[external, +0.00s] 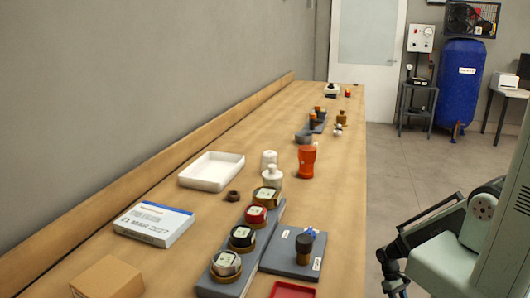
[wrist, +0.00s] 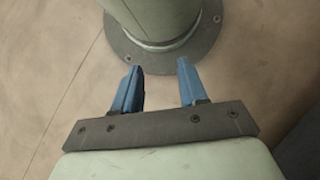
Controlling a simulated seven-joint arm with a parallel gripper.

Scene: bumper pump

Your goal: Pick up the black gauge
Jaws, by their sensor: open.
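The black gauge (external: 242,237) appears to be the round black-rimmed one with a pale face, on a long grey plate (external: 275,217) on the bench. It sits between a red gauge (external: 257,215) and a silver-grey gauge (external: 225,264). A yellowish-topped gauge (external: 268,195) stands at the far end of the row. My gripper (wrist: 158,66) is open and empty in the wrist view, its two blue fingers apart above the floor by a round pedestal base. No gauge shows there. In the external view my arm is at the right, off the bench; its fingers are not clearly seen.
A second grey plate (external: 278,262) with a dark knob (external: 304,245) lies right of the gauges, and a red tray (external: 292,290) in front. An orange cup (external: 306,161), white bottles (external: 272,175), white tray (external: 212,171) and white-blue box (external: 154,223) stand nearby. The wall bounds the left.

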